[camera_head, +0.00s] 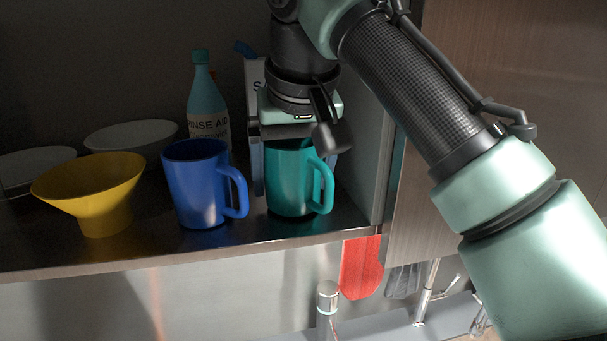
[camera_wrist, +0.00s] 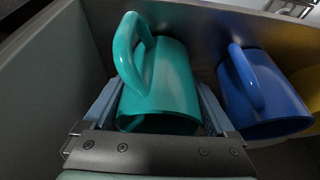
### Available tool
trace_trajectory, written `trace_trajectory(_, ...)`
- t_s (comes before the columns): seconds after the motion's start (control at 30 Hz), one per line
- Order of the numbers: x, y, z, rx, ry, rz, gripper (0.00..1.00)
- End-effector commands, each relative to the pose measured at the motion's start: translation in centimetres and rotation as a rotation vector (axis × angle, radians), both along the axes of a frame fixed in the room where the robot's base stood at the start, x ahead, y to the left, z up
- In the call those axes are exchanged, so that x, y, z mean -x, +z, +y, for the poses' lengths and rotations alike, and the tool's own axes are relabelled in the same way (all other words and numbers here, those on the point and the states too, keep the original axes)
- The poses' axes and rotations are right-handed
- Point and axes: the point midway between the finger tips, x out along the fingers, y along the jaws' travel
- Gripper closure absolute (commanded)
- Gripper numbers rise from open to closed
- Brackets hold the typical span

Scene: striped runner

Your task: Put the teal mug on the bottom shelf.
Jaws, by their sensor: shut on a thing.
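The teal mug (camera_head: 289,180) stands upright on the cabinet shelf at its right end, close to the side wall, with its handle to the right. It also shows in the wrist view (camera_wrist: 165,85), between the two fingers. My gripper (camera_head: 289,150) comes from above and is shut on the mug, one finger on each side. In the wrist view my gripper (camera_wrist: 160,112) spans the mug's body. The mug's base looks to be at shelf level; I cannot tell if it bears on the shelf (camera_head: 150,250).
A blue mug (camera_head: 197,185) stands just left of the teal mug. A yellow bowl (camera_head: 90,190), white dishes (camera_head: 130,134) and a rinse aid bottle (camera_head: 206,100) are further left and behind.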

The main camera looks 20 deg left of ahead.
Motion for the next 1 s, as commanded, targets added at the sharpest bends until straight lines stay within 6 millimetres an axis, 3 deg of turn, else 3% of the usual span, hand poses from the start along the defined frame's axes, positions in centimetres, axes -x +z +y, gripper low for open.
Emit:
trace_trajectory(0.37,0.0,-0.4,0.1,-0.001,0.000,-0.002,0.84)
trace_trajectory(0.4,0.0,-0.4,0.0,0.000,-0.001,-0.001,0.04)
trace_trajectory(0.43,0.0,-0.4,0.0,0.000,0.000,-0.001,0.00)
trace_trajectory(0.77,0.1,0.2,0.0,0.000,-0.001,-0.004,0.00)
trace_trajectory(1.0,1.4,3.7,-0.8,-0.001,-0.001,-0.005,0.00)
